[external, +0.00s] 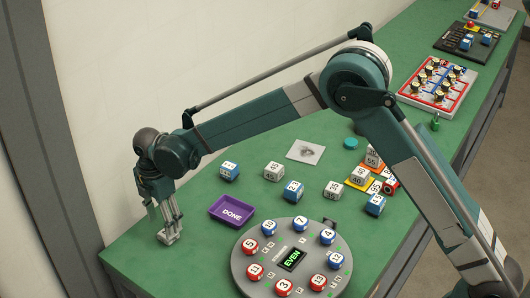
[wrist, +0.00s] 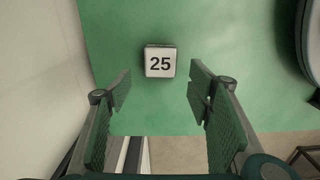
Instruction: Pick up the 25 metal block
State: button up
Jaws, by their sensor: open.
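The 25 metal block (wrist: 160,62) is a small pale, dark-edged cube with a black 25 on the face turned to the wrist camera. It sits on the green table near an edge. My gripper (wrist: 160,88) is open and empty. In the wrist view the block lies between the lines of the two fingers, a little beyond their tips, and touches neither. In the external view my gripper (external: 169,232) points down over the near left corner of the table.
A purple DONE tray (external: 231,212) lies right of my gripper. A round grey dial (external: 258,258) with numbered pieces stands in front. Several numbered cubes, such as a white one (external: 274,171), stand farther right. A wall runs along the left.

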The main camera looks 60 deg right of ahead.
aim_at(164, 233)
jog(key=shift+f, duration=0.2)
jog(key=shift+a+f+b, duration=0.1)
jog(key=shift+f+b, duration=0.2)
jog(key=shift+f, duration=2.2)
jog(key=c, duration=1.1)
